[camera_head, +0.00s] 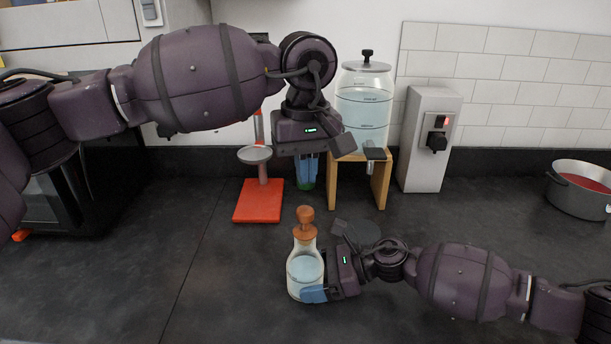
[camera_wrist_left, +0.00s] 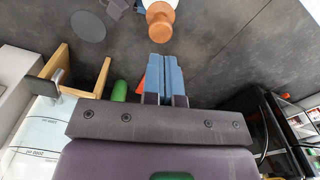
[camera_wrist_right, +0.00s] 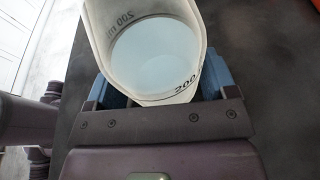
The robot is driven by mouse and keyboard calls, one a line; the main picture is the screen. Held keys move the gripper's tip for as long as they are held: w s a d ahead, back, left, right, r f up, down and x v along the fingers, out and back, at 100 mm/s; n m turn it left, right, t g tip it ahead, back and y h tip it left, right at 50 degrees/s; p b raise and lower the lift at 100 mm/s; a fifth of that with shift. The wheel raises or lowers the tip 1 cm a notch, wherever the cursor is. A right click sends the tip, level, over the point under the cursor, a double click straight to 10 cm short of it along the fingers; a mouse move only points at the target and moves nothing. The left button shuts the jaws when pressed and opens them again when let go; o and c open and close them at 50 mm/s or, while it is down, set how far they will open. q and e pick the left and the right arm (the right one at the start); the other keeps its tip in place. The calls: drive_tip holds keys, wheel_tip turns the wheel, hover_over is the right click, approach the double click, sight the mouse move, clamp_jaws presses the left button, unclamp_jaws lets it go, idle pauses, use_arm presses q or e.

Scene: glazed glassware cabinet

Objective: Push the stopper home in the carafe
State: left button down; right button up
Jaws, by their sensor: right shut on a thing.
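The clear glass carafe (camera_head: 304,268) stands on the dark counter with pale liquid inside. The orange-brown stopper (camera_head: 306,214) sits upright in its mouth, its knob and collar showing above the neck; how deep it sits I cannot tell. My right gripper (camera_head: 314,294) is shut around the carafe's lower body from the right, and the carafe fills the space between its fingers in the right wrist view (camera_wrist_right: 155,60). My left gripper (camera_head: 306,178) is empty, fingers together and pointing down, above and behind the stopper. In the left wrist view the stopper (camera_wrist_left: 160,22) lies beyond the shut fingertips (camera_wrist_left: 160,58), apart from them.
Behind my left gripper stand a red-based stand with a round pan (camera_head: 258,205), a green object (camera_head: 306,186) and a water dispenser (camera_head: 364,105) on a wooden stand (camera_head: 380,185). A grey box (camera_head: 428,150) and a pot (camera_head: 582,195) are right. The left front counter is clear.

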use_arm(q)
drive_tip(key=shift+r, duration=0.65)
use_arm(e)
drive_tip(key=o, duration=0.7)
drive_tip(key=shift+c, duration=0.2)
drive_tip(key=shift+d, duration=0.15)
